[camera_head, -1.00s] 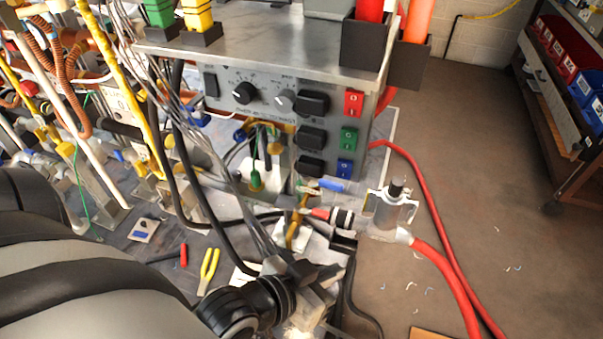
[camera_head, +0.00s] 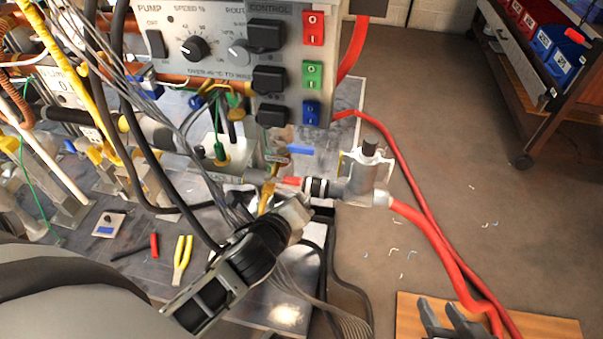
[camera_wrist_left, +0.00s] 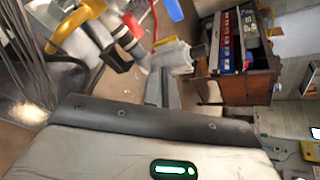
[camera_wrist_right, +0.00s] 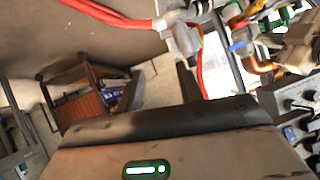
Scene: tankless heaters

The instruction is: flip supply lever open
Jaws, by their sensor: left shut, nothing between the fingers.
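A yellow lever handle (camera_head: 266,196) slants down from the pipe run below the control box, and it also shows at the upper left of the left wrist view (camera_wrist_left: 82,22). A small blue handle (camera_head: 300,150) lies behind it; no label shows which is the supply lever. My left gripper (camera_head: 297,212) is shut and empty, just right of the yellow handle's lower end and in front of the pipe; contact cannot be told. Its closed fingers show in the left wrist view (camera_wrist_left: 164,88). My right gripper (camera_head: 452,318) is open and empty at the lower right.
A grey control box (camera_head: 215,50) with knobs and switches overhangs the pipes. A clear-bodied filter fitting (camera_head: 365,172) joins a red hose (camera_head: 430,235) on the right. Loose grey wires and black cables hang close to my left arm. Yellow pliers (camera_head: 182,258) lie on the bench.

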